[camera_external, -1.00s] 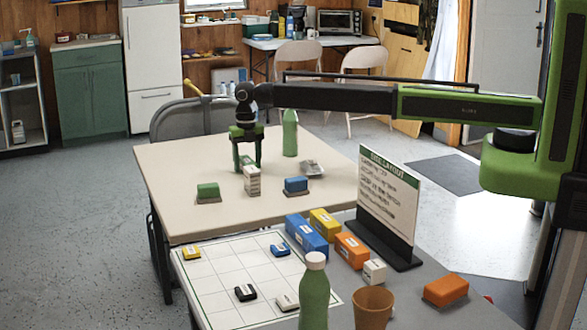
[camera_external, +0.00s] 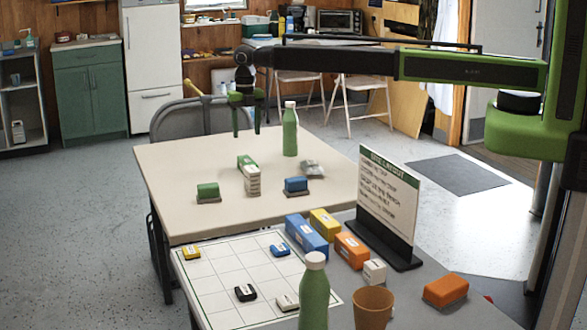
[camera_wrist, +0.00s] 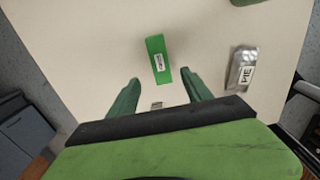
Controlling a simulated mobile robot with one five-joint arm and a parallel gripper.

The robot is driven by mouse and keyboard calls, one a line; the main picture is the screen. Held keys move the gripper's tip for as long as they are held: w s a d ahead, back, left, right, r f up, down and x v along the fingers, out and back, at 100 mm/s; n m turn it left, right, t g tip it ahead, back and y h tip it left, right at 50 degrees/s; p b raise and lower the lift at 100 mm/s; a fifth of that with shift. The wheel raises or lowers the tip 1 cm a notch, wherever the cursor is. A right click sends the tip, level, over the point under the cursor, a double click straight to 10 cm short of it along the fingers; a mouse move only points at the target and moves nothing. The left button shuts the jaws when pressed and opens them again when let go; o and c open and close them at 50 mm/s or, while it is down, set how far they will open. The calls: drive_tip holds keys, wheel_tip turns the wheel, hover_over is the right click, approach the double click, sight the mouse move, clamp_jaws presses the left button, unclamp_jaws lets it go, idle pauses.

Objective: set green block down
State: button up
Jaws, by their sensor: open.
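The wrist view shows the green block (camera_wrist: 158,47) from above, slightly tilted in the picture. My gripper (camera_external: 246,133) is open and empty above the block, with a clear gap below its fingertips. In the wrist view the gripper's fingers (camera_wrist: 160,78) stand apart, with nothing between them. Another green block (camera_external: 207,190) sits on a brown pad at the left.
A green bottle (camera_external: 290,130) stands behind the stack. A silver packet (camera_external: 312,168) and a blue block (camera_external: 296,184) are to its right. The near table holds a grid sheet (camera_external: 215,262), coloured blocks and a sign (camera_external: 388,195). The cream table's left back is clear.

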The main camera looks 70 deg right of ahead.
drive_tip(key=s+d+m, duration=0.4)
drive_tip(key=s+m, duration=0.5)
drive_tip(key=s, duration=0.2)
drive_tip(key=s+d+m, duration=0.5)
drive_tip(key=s+m, duration=0.4)
drive_tip(key=s, duration=0.2)
drive_tip(key=s+d+m, duration=0.5)
drive_tip(key=s+m, duration=0.4)
drive_tip(key=s, duration=0.2)
drive_tip(key=shift+r, duration=0.2)
